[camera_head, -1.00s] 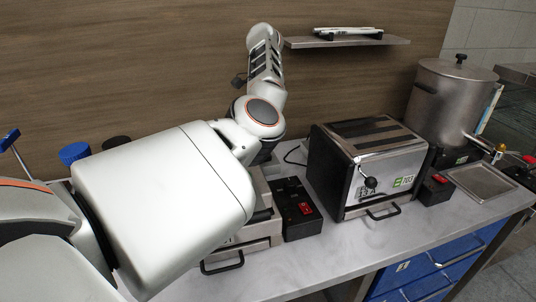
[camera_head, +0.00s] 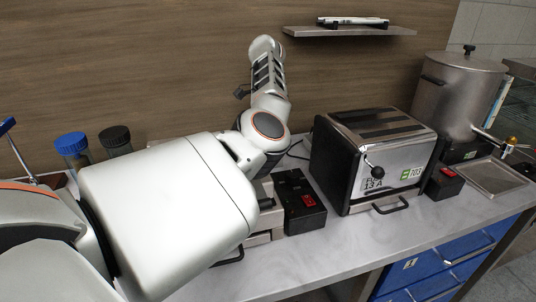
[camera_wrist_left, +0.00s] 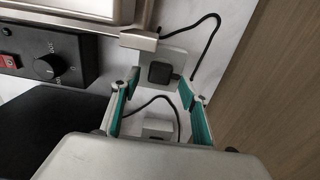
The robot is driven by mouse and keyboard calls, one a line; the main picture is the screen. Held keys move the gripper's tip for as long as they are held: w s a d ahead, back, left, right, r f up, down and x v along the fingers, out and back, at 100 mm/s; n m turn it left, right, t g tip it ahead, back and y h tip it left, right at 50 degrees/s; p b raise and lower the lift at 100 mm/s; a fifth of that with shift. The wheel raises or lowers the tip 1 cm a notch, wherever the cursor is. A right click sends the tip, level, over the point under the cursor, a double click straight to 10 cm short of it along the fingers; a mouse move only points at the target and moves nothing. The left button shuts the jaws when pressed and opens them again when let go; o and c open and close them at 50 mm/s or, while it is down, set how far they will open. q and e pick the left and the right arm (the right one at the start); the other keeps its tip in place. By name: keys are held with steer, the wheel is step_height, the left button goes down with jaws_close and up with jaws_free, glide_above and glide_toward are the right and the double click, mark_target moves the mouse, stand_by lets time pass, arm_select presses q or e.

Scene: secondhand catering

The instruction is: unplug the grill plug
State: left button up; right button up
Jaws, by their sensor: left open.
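In the left wrist view, my left gripper (camera_wrist_left: 160,98) is open, with teal pads on its two fingers. A black plug (camera_wrist_left: 159,73) sits on a grey socket plate (camera_wrist_left: 178,58) just beyond the fingertips, roughly between them. I cannot tell whether the fingers touch it. A second pale socket (camera_wrist_left: 157,130) shows lower between the fingers, with a black cable near it. A silver countertop appliance (camera_head: 263,238), perhaps the grill, is largely hidden by my left arm in the head view. Its black control box (camera_head: 293,196) has a red switch. My right gripper is not in view.
A silver toaster (camera_head: 400,150) and a large steel pot (camera_head: 455,95) stand to the right on the counter (camera_head: 350,240). A wall shelf (camera_head: 345,31) is above. Blue-capped (camera_head: 72,144) and black-capped (camera_head: 115,138) containers are at left. A black cable (camera_wrist_left: 207,35) loops near the plug.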

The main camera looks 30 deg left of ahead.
arm_select(q)
steer(key=shift+f+b, duration=0.55)
steer(key=shift+f, duration=0.8)
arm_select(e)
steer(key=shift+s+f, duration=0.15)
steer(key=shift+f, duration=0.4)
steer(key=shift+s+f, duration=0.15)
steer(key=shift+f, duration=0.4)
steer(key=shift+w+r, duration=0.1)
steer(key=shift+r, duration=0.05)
arm_select(q)
steer(key=shift+w+a+b, duration=0.15)
steer(key=shift+b, duration=0.15)
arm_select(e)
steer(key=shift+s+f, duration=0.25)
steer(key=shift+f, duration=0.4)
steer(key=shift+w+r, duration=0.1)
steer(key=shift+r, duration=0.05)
